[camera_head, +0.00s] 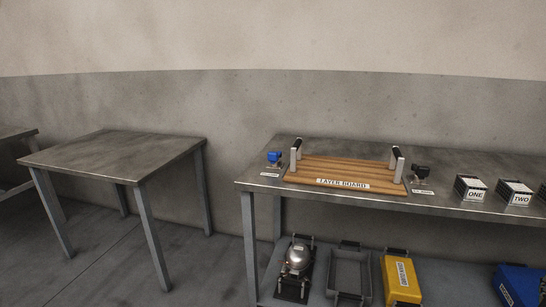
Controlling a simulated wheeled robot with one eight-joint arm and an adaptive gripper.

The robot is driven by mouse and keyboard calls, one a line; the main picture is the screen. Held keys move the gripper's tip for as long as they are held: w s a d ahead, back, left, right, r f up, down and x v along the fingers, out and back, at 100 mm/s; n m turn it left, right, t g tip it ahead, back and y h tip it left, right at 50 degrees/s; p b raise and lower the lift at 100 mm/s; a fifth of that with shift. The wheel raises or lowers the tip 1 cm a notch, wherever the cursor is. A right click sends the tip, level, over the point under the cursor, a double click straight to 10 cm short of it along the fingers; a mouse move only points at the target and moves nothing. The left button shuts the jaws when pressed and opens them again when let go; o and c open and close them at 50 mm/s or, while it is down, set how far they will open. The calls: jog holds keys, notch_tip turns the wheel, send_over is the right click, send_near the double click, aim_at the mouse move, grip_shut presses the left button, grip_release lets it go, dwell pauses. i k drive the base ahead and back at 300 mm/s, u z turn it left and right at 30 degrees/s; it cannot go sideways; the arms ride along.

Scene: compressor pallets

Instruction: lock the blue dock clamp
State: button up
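A small blue clamp (274,157) stands near the left end of the long metal table (261,185), just left of the wooden layer board (345,172). A small label lies in front of it. It is too small in the picture to tell whether it is locked or unlocked. A similar black clamp (421,172) stands to the right of the board. My gripper is not in view.
Boxes marked ONE (475,194) and TWO (520,198) stand farther right. Below are a silver compressor (298,258), an empty grey tray (350,247), a yellow case (401,277) and a blue case (520,285). A bare table (115,152) stands left, with open floor between.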

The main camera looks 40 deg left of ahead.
aim_at(273, 156)
jog(key=u, duration=2.4)
jog(key=k, duration=0.7)
jog(key=u, duration=0.6)
jog(key=k, duration=0.65)
jog(key=u, duration=0.3)
jog(key=i, duration=1.75)
jog(key=z, duration=0.6)
jog(key=i, duration=0.45)
jog(key=z, duration=0.15)
